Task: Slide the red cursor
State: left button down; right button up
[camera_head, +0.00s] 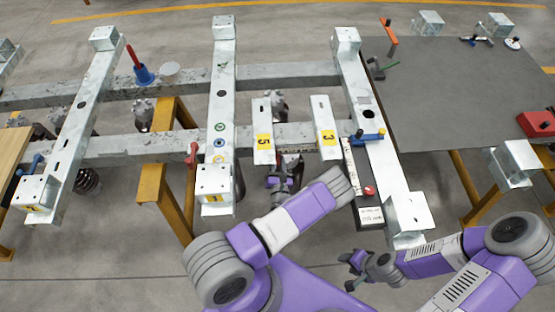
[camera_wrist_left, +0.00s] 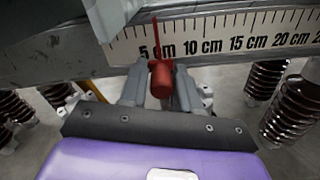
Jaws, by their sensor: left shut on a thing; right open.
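The red cursor (camera_wrist_left: 160,80) sits in front of a white ruler (camera_wrist_left: 240,32) with black centimetre marks in the left wrist view. Its thin red pointer stands upright close to the 5 cm label. My left gripper (camera_wrist_left: 160,88) is shut on the cursor's red knob, one finger on each side. In the head view this gripper (camera_head: 279,172) is below the plate marked 5, and I cannot make out the cursor there. My right gripper (camera_head: 354,270) is open and empty at the lower middle, away from the frame.
Grey metal beams (camera_head: 222,100) cross the work area. Plates marked 5 (camera_head: 262,120) and 3 (camera_head: 324,115) stand close above my left gripper. A black box with a red button (camera_head: 369,190) is to its right. Ribbed insulators (camera_wrist_left: 295,110) flank the gripper. A grey table (camera_head: 460,90) stands at right.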

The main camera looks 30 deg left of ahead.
pick_arm(q)
jog(key=shift+f, duration=0.15)
jog(key=c, duration=1)
grip_release()
jog(key=p+v, duration=0.1)
jog(key=v, duration=0.6)
jog(key=shift+s+d, duration=0.15)
jog(key=shift+s, duration=0.1)
